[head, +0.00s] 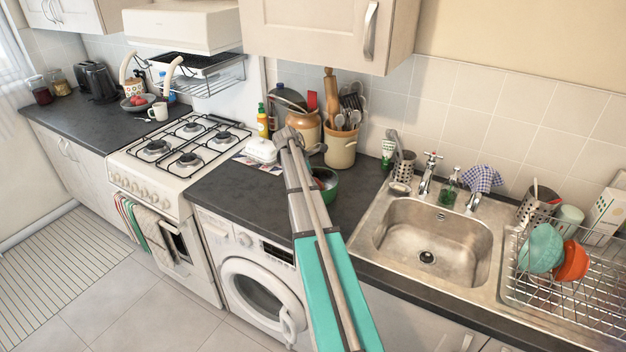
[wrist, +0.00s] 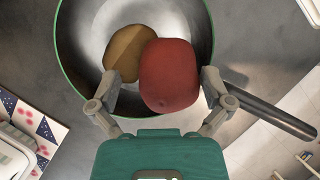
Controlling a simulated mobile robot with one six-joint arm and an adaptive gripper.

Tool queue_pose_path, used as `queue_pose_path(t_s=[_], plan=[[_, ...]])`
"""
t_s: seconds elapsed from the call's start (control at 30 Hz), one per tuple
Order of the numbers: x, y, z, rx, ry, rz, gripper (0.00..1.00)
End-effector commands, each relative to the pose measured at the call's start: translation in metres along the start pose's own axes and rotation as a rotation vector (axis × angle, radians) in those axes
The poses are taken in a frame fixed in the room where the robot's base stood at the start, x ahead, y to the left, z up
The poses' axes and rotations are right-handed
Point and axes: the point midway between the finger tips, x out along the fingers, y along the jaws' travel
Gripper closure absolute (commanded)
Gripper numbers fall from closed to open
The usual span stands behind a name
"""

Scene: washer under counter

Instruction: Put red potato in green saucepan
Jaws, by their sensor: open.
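The green saucepan (head: 331,188) stands on the dark counter left of the sink, partly hidden behind my arm. In the wrist view the saucepan (wrist: 85,45) shows its grey inside, thin green rim and dark handle pointing lower right. A brown potato (wrist: 128,52) lies inside it. My gripper (wrist: 160,84) is open, with one finger on each side of the red potato. The right finger is very close to it; contact is unclear.
A white butter dish (head: 261,150) stands on the counter left of the saucepan. Utensil crocks (head: 341,150) stand behind it. The sink (head: 425,240) and a dish rack (head: 570,285) with bowls are to the right. A cooker (head: 180,155) is to the left.

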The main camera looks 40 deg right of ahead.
Motion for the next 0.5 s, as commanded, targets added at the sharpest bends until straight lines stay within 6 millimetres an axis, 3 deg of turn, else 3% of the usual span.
queue_pose_path(t_s=[0.5], plan=[[-0.011,-0.001,0.006,0.0,0.0,0.0,0.0]])
